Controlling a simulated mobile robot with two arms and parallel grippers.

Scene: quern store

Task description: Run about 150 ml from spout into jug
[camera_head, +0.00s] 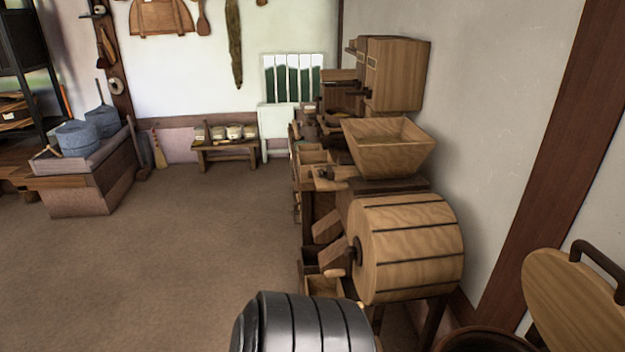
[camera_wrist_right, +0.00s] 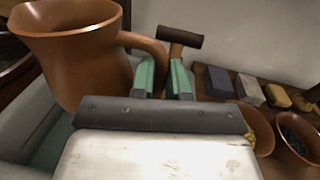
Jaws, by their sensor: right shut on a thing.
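A brown jug (camera_wrist_right: 75,55) with a flared open rim stands out at the upper left of the right wrist view. My right gripper (camera_wrist_right: 165,72), with green fingers, is shut on the jug's handle (camera_wrist_right: 146,43). The jug looks close to upright, and its inside shows no clear liquid level. A dark T-shaped wooden handle (camera_wrist_right: 181,40) shows just beyond the fingers; I cannot tell what it belongs to. I cannot make out a spout in either view. My left gripper is in neither view.
A pale grey surface (camera_wrist_right: 38,128) lies below the jug. Bowls (camera_wrist_right: 298,140) and several small blocks (camera_wrist_right: 218,80) sit on a wooden shelf at right. In the head view, a wooden drum (camera_head: 410,250) and hopper (camera_head: 390,150) line the right wall; the left floor is open.

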